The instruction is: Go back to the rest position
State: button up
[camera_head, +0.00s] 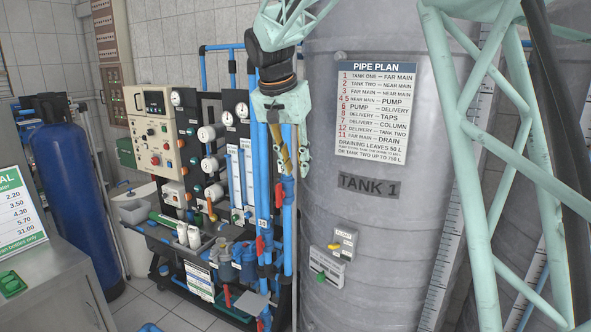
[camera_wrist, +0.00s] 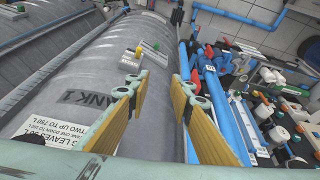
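My gripper (camera_head: 294,164) hangs fingers-down in the head view, in front of the blue pipes and beside the left edge of the grey tank. In the wrist view my gripper (camera_wrist: 167,80) shows its two fingers with yellowish pads spread well apart. Nothing is between them. The grey tank marked TANK 1 (camera_head: 385,235) stands to the right of the gripper in the head view. It also fills the left of the wrist view (camera_wrist: 95,75). The gripper's exact distance to the pipes and tank is hard to tell.
Vertical blue pipes with red valve handles (camera_head: 278,245) run close behind the gripper. A control panel (camera_head: 155,135) and a filter rack stand left. A blue cylinder (camera_head: 70,200) and grey cabinet (camera_head: 50,290) are far left.

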jog(key=s+d+n+b, duration=0.1)
jog(key=s+d+b, duration=0.1)
jog(key=s+d, duration=0.5)
jog(key=s+d+y+b, duration=0.1)
jog(key=s+d, duration=0.2)
jog(key=s, duration=0.8)
jog(key=s+d+n+b, duration=0.1)
jog(key=s+d+b, duration=0.1)
jog(key=s+d, duration=0.55)
jog(key=s+d+f+n+b, duration=0.1)
jog(key=s+f, duration=0.3)
jog(key=s, duration=0.5)
jog(key=s+d+f+b, duration=0.1)
jog(key=s+f, duration=0.4)
jog(key=s, duration=0.5)
jog(key=s+d+f+n+y+b, duration=0.1)
jog(key=s+f, duration=0.3)
jog(key=s, duration=0.6)
jog(key=shift+d+f+n+b, duration=0.3)
jog(key=shift+b, duration=0.55)
jog(key=shift+w, duration=0.2)
